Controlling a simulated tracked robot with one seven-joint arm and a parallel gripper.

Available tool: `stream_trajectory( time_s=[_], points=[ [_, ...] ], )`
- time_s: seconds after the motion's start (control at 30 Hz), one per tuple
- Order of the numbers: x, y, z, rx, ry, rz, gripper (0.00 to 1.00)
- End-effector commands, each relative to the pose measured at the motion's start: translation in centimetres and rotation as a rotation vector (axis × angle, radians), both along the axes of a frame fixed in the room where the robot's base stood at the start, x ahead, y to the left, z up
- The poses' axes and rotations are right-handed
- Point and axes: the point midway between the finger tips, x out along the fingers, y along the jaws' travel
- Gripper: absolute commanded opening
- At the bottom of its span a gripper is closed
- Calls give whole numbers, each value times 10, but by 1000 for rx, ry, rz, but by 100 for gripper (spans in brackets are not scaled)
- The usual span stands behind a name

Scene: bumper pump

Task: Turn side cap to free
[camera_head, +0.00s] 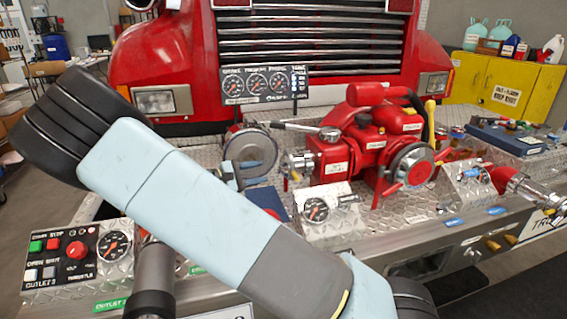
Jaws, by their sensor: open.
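A large round silver cap (250,150) faces me left of the red pump (365,140); it looks like the side cap, though I cannot be sure. Another round silver cap (412,164) with red lugs is on the pump's front right. A smaller silver fitting (298,163) is on the pump's left side. My light-blue arm crosses the picture and covers much of the left. What looks like my gripper (238,178) shows just past the arm's edge, at the lower left of the large cap. It appears open; most of it is hidden, and contact with the cap cannot be told.
A control panel (78,255) with buttons and a gauge is at the lower left. A gauge block (318,215) stands before the pump. A gauge board (265,83) stands behind it. A valve fitting (515,185) is at the right. Bare tread plate shows around the pump.

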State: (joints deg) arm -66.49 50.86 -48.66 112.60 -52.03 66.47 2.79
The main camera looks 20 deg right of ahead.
Motion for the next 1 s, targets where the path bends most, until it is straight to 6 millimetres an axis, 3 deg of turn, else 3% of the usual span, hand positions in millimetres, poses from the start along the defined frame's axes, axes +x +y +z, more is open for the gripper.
stream_trajectory(
  time_s=[0.2,0.37,1.0],
  points=[
    [7,17,1,-81,-11,48,46],
    [10,9,1,-85,-11,50,46],
    [37,-92,1,-83,-11,48,46]
  ],
)
